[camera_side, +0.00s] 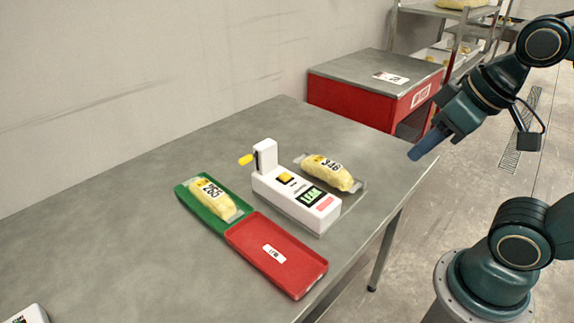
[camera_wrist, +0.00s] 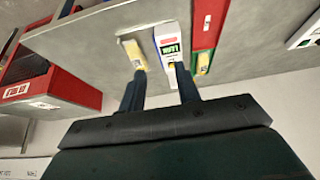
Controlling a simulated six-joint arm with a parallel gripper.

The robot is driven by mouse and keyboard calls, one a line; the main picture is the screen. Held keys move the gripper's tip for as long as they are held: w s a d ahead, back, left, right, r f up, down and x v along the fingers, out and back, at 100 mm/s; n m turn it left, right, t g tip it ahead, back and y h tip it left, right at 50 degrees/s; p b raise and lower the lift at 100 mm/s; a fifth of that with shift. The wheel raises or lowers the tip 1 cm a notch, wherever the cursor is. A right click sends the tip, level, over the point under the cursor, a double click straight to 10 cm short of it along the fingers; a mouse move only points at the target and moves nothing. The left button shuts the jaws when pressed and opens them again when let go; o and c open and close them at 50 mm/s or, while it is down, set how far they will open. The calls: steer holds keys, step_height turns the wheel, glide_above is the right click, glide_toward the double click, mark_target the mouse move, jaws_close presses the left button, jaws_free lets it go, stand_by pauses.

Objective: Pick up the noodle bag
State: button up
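One yellow noodle bag (camera_side: 332,173) labelled 346 lies on the table beside a white tester, and it also shows in the wrist view (camera_wrist: 134,53). A second yellow noodle bag (camera_side: 212,198) labelled 265 lies in a green tray (camera_side: 188,203). The white leak tester (camera_side: 280,198) has a yellow-tipped lever, a yellow button and a screen reading LEAK. My gripper (camera_side: 428,143) is in the air beyond the table's right edge, apart from both bags. In the wrist view its two fingers (camera_wrist: 160,70) are spread with nothing held between them.
An empty red tray (camera_side: 301,281) adjoins the green tray near the table's front edge. A red cabinet (camera_side: 345,98) with a grey top stands behind the table. The left of the table (camera_side: 90,225) is mostly clear. A white device (camera_side: 32,314) shows at the bottom left.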

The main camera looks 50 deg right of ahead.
steer(key=o, duration=0.8)
steer(key=shift+c, duration=0.2)
steer(key=w+d+g, duration=0.3)
steer(key=w+d, duration=0.1)
steer(key=w, duration=1)
steer(key=w+d+f+g, duration=0.1)
steer(key=w+d+f, duration=0.3)
steer(key=w, duration=0.2)
steer(key=w+d+f+g, duration=0.1)
steer(key=w+d+f, duration=0.2)
steer(key=w, duration=0.4)
steer(key=shift+d+f+g, duration=0.3)
steer(key=shift+d+f, duration=0.1)
steer(key=shift+f, duration=0.5)
glide_above(327, 163)
steer(key=shift+f, duration=4.3)
steer(key=shift+f, duration=0.1)
